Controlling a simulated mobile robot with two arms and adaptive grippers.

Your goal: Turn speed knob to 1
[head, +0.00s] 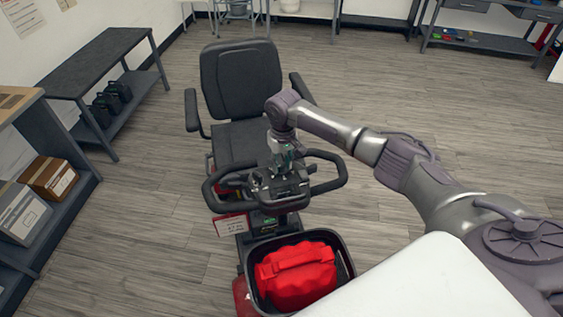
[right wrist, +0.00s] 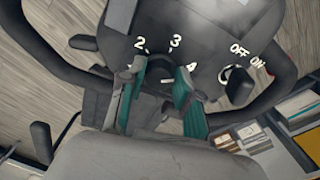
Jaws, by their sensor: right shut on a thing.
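The scooter's speed knob (right wrist: 160,76) is a small dark knob on the dark control panel (right wrist: 205,25), mostly hidden by my fingers in the right wrist view. White figures 2 and 3 stand above it and a 4 to its right. A finger covers most of the mark at left, and I cannot read where the knob points. My right gripper (right wrist: 160,84) has its teal fingers on either side of the knob, shut on it. In the head view my right gripper (head: 286,162) reaches down to the scooter's tiller (head: 263,187). My left gripper is not in view.
An OFF/ON switch (right wrist: 239,86) sits right of the knob. Looped black handlebars (head: 330,158) flank the panel. A basket (head: 347,262) with a red bag (head: 297,272) is at the front, and the seat (head: 241,80) stands behind. Shelving with boxes (head: 49,178) is at left.

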